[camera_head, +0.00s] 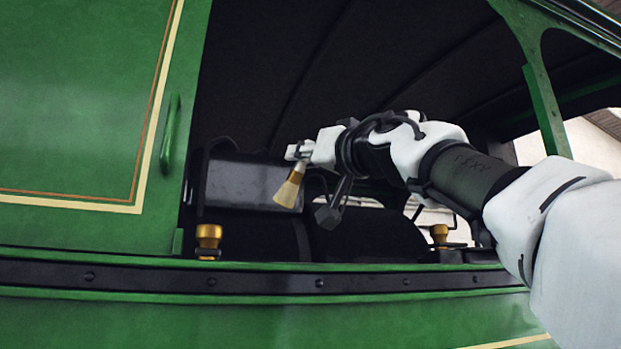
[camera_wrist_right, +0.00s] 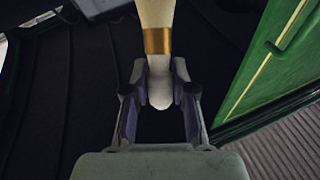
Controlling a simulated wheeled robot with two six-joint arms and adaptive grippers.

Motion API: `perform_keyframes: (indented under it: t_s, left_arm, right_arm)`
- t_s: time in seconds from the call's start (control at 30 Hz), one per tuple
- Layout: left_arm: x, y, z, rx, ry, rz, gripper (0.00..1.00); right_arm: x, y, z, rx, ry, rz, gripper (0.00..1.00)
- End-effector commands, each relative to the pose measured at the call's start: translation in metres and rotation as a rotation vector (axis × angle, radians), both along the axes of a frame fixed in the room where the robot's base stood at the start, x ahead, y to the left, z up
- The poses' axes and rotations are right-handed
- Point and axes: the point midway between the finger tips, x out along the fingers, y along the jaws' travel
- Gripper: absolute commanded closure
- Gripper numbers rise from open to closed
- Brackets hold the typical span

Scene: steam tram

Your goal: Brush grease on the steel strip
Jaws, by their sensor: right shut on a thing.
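My right gripper (camera_head: 300,152) is shut on a brush (camera_head: 289,188) with pale yellow bristles, which hang down and slightly left in the head view. In the right wrist view, the fingers (camera_wrist_right: 159,95) close on the brush's pale rounded handle, below a brass-coloured band (camera_wrist_right: 157,41). The bristles run out of that view. A dark riveted strip (camera_head: 250,280), which looks like the steel strip, runs along the green tram side. The brush is above it in the picture and apart from it. I cannot make out grease on the strip. My left gripper is not in view.
Two brass cups, one left (camera_head: 208,241) and one right (camera_head: 440,235), stand just above the strip. A green panel with a handle (camera_head: 168,133) is at left. A grey box-like part (camera_head: 240,183) is behind the brush. A green post (camera_head: 545,105) stands at right.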

Motion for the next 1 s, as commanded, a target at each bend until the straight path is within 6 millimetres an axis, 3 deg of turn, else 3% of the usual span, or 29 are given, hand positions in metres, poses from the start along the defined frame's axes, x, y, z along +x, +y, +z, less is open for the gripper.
perform_keyframes:
  t_s: [0.4,0.7,1.0]
  left_arm:
    - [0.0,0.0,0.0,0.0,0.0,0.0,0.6]
    - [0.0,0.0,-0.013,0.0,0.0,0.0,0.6]
    - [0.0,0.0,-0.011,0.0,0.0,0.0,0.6]
  right_arm:
    - [0.0,0.0,0.0,0.0,0.0,0.0,1.0]
    - [-0.006,0.005,-0.017,0.001,0.009,0.004,1.0]
    - [-0.005,0.006,-0.018,0.0,0.01,-0.005,1.0]
